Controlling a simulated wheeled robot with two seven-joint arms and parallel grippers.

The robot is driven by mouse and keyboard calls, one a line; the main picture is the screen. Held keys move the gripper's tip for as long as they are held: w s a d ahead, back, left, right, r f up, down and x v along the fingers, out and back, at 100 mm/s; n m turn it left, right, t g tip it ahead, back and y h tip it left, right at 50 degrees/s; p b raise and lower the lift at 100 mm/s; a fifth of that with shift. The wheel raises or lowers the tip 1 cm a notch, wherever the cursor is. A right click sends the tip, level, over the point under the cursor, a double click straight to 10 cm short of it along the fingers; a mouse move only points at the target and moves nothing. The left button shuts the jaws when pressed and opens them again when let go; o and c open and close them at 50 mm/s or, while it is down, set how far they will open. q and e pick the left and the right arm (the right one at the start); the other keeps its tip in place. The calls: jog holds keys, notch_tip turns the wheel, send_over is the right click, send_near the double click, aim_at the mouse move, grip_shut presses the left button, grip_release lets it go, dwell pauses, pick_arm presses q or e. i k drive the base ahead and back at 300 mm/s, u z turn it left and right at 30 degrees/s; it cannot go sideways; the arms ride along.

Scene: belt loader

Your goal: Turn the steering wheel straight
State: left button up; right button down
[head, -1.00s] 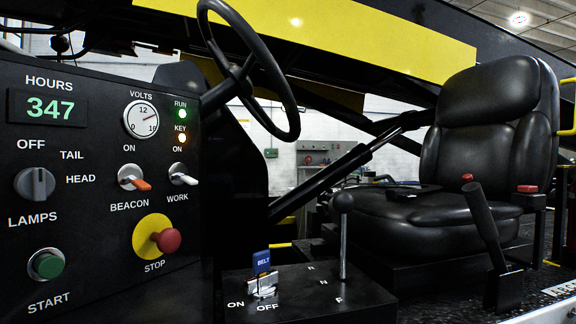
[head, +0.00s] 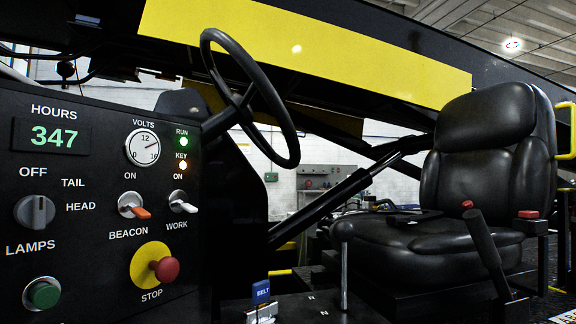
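The black steering wheel (head: 285,126) stands at upper centre in the head view, on a column rising from behind the control panel. Its rim shows as a narrow, steeply tilted oval, with spokes meeting at a hub near the panel side. From this side angle I cannot tell how far the wheel is turned. Nothing touches the rim. Neither of my grippers shows in the view.
The control panel (head: 85,230) fills the left, with lamp knob, switches and a red stop button (head: 166,269). A black seat (head: 480,150) stands at right. A lever console (head: 330,306) with a blue belt switch (head: 261,291) is at bottom centre. A yellow-black boom runs above.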

aim_at(260, 82)
jog(key=u, duration=2.35)
jog(key=k, duration=1.15)
jog(key=z, duration=1.3)
jog(key=i, duration=0.5)
